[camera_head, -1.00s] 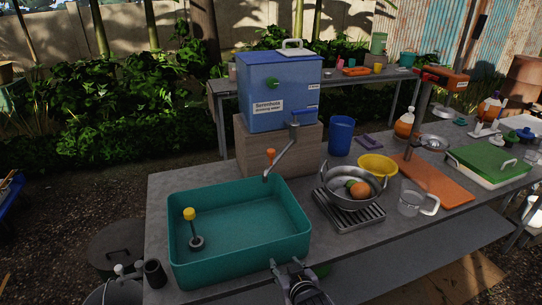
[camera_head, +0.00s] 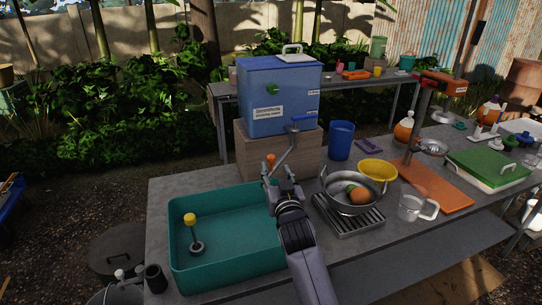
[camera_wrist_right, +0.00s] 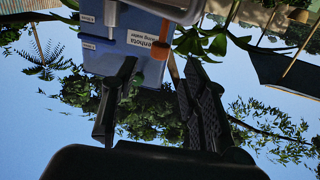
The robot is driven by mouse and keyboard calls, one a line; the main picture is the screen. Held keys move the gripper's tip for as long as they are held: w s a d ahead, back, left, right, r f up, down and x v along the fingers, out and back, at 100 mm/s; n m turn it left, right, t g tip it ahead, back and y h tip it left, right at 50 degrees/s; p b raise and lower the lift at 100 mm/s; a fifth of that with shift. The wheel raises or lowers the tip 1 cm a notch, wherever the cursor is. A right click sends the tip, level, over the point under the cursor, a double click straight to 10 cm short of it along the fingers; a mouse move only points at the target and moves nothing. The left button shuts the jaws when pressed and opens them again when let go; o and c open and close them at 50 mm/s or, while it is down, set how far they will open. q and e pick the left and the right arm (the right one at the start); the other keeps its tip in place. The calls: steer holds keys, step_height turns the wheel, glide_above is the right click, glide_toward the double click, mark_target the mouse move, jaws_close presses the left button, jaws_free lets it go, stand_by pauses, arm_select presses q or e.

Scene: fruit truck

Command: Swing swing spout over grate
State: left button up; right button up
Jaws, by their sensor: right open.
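The swing spout (camera_head: 283,149) is a grey metal tube below the blue lever on the blue water tank (camera_head: 280,92). It points down-left towards the back right corner of the teal basin and has an orange knob (camera_head: 271,159). The spout (camera_wrist_right: 168,8) and its orange handle (camera_wrist_right: 172,65) also show in the wrist view, between the finger directions. My right gripper (camera_head: 279,176) is open and empty, just below and in front of the spout's end; contact cannot be told. The metal grate (camera_head: 362,226) lies right of the basin, partly covered by a pan. My left gripper is out of view.
The pan (camera_head: 337,200) on the grate holds fruit. The teal basin (camera_head: 228,266) contains a yellow-knobbed plug. A blue cup (camera_head: 341,140), yellow bowl (camera_head: 378,168), clear jug (camera_head: 410,207) and orange board (camera_head: 448,191) stand to the right.

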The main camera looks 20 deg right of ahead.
mark_target(272, 160)
steer(key=w, duration=0.5)
steer(key=w+d+p, duration=0.1)
steer(key=w, duration=0.2)
steer(key=shift+c, duration=0.6)
jaws_close()
